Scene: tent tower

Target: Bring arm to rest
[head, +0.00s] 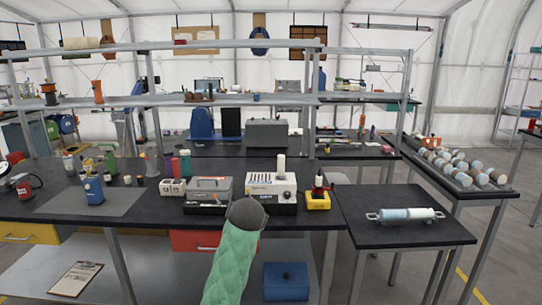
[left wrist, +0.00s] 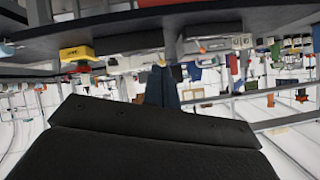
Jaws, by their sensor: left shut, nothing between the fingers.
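A green padded arm of mine (head: 232,262) rises from the bottom middle of the head view. It ends in a dark grey rounded cap (head: 246,213) in front of the workbench edge, and no fingers show there. In the left wrist view the broad black body of my left gripper (left wrist: 150,130) fills the lower part of the picture. The scene in that view appears upside down. My right gripper is not in view.
The black workbench (head: 130,225) carries a grey toolbox (head: 209,190), a white-and-black device (head: 271,190) and a yellow-based tool (head: 318,197). A side table (head: 400,236) at right holds a pale cylinder (head: 407,215). A blue box (head: 286,281) sits on the lower shelf.

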